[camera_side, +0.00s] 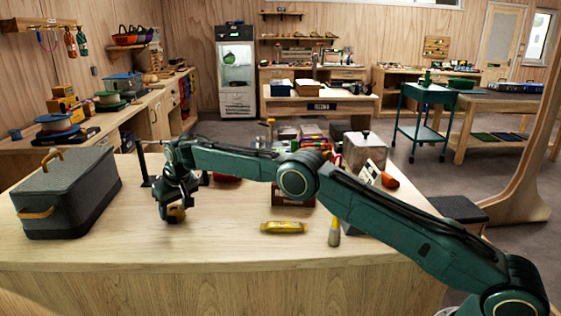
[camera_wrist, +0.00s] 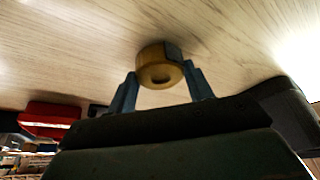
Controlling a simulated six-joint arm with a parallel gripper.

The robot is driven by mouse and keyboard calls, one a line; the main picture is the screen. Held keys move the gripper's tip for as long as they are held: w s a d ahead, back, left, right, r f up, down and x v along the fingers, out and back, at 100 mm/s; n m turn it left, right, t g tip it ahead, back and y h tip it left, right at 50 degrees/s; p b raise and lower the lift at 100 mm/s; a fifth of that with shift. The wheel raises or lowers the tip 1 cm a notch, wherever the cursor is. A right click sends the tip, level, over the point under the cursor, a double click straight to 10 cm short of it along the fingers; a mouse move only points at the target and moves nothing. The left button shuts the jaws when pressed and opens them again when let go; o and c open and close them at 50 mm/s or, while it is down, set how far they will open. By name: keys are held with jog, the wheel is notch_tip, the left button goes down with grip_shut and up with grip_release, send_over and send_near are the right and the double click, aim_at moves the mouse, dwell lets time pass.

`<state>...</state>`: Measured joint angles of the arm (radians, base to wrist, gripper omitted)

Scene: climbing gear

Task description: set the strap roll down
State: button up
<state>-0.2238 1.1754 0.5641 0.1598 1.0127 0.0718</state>
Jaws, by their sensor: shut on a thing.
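The strap roll, a small yellow roll with a dark patch and a dark centre hole, shows in the wrist view (camera_wrist: 158,68) between my two fingers. In the side view the strap roll (camera_side: 175,212) is partly covered by the fingers. My gripper (camera_side: 172,200) points down and is shut on the roll, over the bare left part of the wooden bench (camera_side: 110,245). I cannot tell whether the roll touches the bench top.
A grey box with tan handles (camera_side: 68,195) stands on the bench left of my gripper. A yellow packet (camera_side: 284,227) and a brush (camera_side: 334,232) lie to the right. A red item (camera_wrist: 50,120) shows in the wrist view. The bench front left is clear.

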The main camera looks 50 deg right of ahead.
jog(key=shift+f, duration=0.15)
jog(key=o, duration=1)
jog(key=shift+c, duration=0.2)
jog(key=v, duration=1.2)
